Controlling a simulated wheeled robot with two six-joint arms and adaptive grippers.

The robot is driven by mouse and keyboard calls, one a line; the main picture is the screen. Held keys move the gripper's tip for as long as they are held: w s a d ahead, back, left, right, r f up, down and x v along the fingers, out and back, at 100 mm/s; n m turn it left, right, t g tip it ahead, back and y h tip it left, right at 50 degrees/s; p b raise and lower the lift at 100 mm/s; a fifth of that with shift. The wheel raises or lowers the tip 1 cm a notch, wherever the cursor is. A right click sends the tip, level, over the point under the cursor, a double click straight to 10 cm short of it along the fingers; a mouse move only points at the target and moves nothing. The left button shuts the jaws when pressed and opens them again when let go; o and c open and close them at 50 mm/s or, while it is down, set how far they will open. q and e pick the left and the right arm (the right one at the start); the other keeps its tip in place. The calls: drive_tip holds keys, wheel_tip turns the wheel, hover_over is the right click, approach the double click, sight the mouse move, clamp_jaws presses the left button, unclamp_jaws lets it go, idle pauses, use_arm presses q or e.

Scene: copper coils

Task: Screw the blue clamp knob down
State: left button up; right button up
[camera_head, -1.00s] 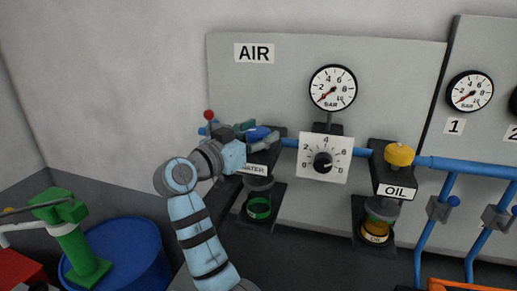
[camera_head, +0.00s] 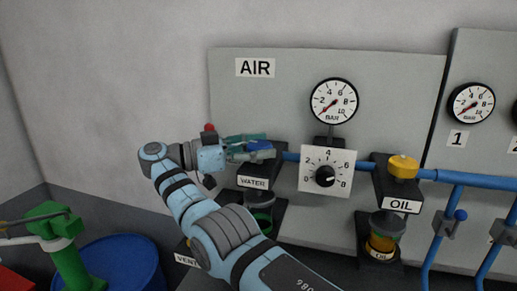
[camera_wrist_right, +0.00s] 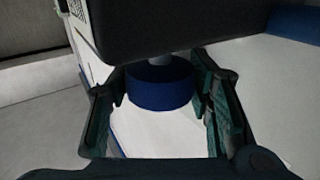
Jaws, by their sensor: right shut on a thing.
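The blue clamp knob (camera_head: 259,146) sits on top of the black WATER unit (camera_head: 252,183) on the grey panel. In the right wrist view the knob (camera_wrist_right: 162,85) is a dark blue round cap between the two fingers, with a pale stem at a dark block. My right gripper (camera_head: 250,149) reaches in from the left, nearly level, with its green fingers around the knob. It is shut on the knob; its fingers also show in the right wrist view (camera_wrist_right: 160,108). The fingers partly hide the knob in the head view. My left gripper is not in view.
A red ball-topped lever (camera_head: 209,128) is close behind my gripper. A blue drum (camera_head: 125,262) and green stand (camera_head: 70,255) are at lower left.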

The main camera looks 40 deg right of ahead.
drive_tip(key=shift+f, duration=0.1)
drive_tip(key=o, duration=1.2)
drive_tip(key=shift+d, duration=0.1)
drive_tip(key=shift+w, duration=0.1)
